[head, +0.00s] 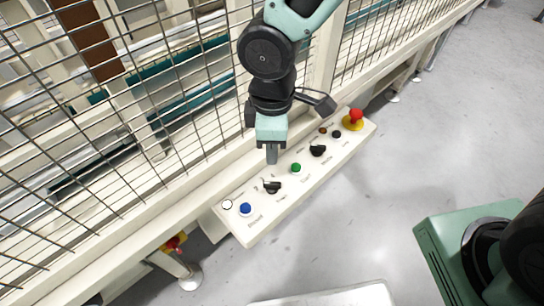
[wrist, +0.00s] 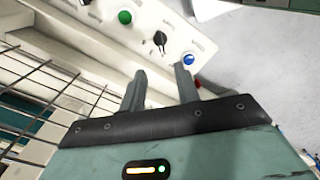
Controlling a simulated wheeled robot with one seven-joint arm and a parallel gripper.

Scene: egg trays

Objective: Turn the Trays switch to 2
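The control panel (head: 330,168) is a long cream box along the fence. The black rotary switch (head: 271,187) between the blue and green buttons appears to be the Trays switch; its lettering is too blurred to read surely. It also shows in the wrist view (wrist: 160,41), beyond the gap between my fingertips. Its exact setting is hard to tell. My gripper (head: 272,160) hangs above the panel, just up from this switch in the head view, apart from it. In the wrist view, my gripper (wrist: 159,68) has its two fingers spread with nothing between them.
Close to the switch are a blue button (head: 245,208), a green button (head: 296,168) and a white button (head: 227,204). Another black switch (head: 318,150) and a red emergency stop (head: 355,116) sit farther right. The wire fence (head: 75,150) borders the panel; grey floor is open in front.

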